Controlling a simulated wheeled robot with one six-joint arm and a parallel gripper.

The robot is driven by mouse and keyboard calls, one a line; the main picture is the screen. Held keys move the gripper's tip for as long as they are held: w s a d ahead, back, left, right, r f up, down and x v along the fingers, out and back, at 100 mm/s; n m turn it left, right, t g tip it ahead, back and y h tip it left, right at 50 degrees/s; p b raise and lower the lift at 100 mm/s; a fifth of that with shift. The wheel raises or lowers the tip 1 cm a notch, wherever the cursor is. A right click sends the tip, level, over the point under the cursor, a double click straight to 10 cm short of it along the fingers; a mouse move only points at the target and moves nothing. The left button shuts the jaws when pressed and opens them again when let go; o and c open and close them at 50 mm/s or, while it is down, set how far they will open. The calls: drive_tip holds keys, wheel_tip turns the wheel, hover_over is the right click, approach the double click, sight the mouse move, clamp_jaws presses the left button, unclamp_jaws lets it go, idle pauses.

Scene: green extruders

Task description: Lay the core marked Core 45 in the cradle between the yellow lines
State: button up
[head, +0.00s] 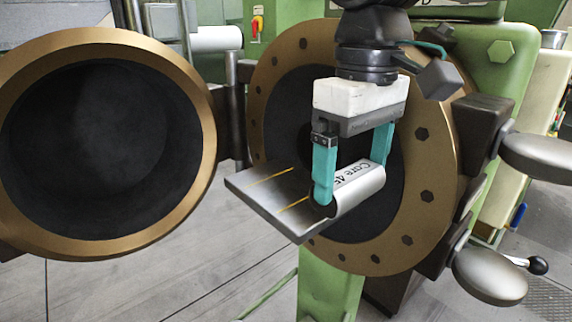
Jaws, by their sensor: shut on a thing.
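The core marked Core 45 (362,186) is a short grey cylinder with a pale label on top. My gripper (351,178) points down, with its teal fingers at the two ends of the core, shut on it. The cradle (240,187) is a grey metal plate that juts out in front of the round flange opening. Two thin yellow lines (293,204) cross the cradle, left of the core. The core is over or at the cradle's right side; I cannot tell if it touches. The fingers hide part of the core's ends.
A brass-rimmed flange (418,225) with dark bolts stands behind my gripper on the green machine. A round open door (198,190) with a brass rim fills the left. Dark clamps with metal knobs (488,276) stick out at right. Grey floor lies below.

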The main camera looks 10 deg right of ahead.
drive_tip(key=w+a, duration=0.2)
drive_tip(key=w, duration=0.2)
drive_tip(key=w+a+f, duration=0.1)
drive_tip(key=w+a, duration=0.1)
drive_tip(key=w, duration=0.2)
drive_tip(key=w+a, duration=0.2)
drive_tip(key=w, duration=0.2)
drive_tip(key=shift+w+a+f, duration=0.2)
drive_tip(key=shift+a, duration=0.2)
drive_tip(key=shift+f, duration=1.75)
drive_tip(key=shift+f, duration=0.1)
drive_tip(key=o, duration=1.1)
wheel_tip(320, 180, up, 12)
drive_tip(key=shift+r, duration=0.15)
